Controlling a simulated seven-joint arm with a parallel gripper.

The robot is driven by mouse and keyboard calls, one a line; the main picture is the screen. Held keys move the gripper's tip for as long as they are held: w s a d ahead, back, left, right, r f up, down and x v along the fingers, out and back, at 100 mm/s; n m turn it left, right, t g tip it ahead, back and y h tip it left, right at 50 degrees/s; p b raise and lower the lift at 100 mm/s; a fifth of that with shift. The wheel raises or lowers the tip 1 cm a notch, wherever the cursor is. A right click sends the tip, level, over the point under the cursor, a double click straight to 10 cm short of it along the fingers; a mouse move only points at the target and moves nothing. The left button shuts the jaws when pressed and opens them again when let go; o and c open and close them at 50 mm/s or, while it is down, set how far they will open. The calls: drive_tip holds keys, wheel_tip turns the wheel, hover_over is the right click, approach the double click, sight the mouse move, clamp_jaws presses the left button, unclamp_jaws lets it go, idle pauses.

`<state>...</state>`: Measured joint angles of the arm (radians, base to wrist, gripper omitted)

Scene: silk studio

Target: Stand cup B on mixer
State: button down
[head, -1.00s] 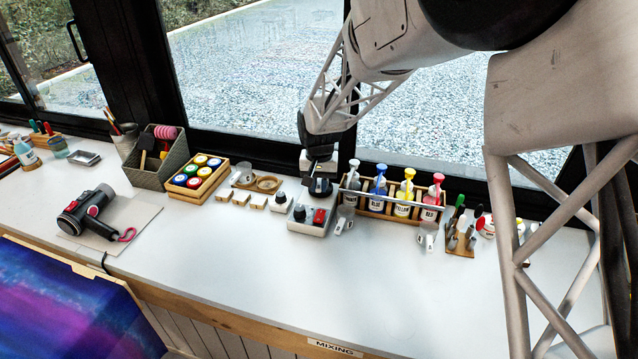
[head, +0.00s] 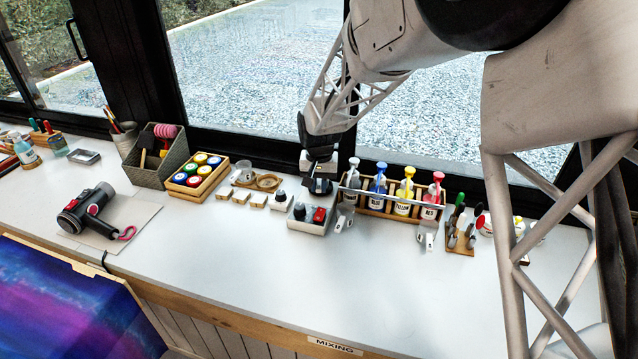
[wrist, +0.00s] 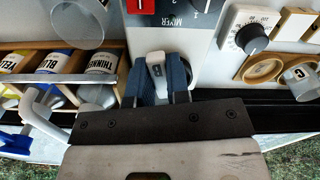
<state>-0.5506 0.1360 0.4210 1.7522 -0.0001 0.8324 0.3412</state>
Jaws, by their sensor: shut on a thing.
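The mixer (head: 307,222) is a pale box with a red switch and a dark knob. Its MIXER lettering shows in the wrist view (wrist: 174,22). My gripper (head: 318,187) is low at the mixer's back end. In the wrist view its blue fingers (wrist: 158,80) are shut on a small pale piece with a dark mark, the handle of cup B (wrist: 157,71). The mark is too small to read. The rest of cup B is hidden, and I cannot tell whether it touches the mixer.
A rack of dye bottles (head: 392,205) stands close on the right, with clear cups (head: 428,238) in front. Cup C (wrist: 300,74) sits on a wooden ring at the other side. A control with a knob (head: 281,200) is left of the mixer. The front table is clear.

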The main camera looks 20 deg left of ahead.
drive_tip(key=shift+f, duration=0.1)
drive_tip(key=c, duration=1)
unclamp_jaws()
wheel_tip(320, 180, up, 8)
drive_tip(key=shift+f, duration=0.2)
drive_tip(key=shift+r, duration=0.15)
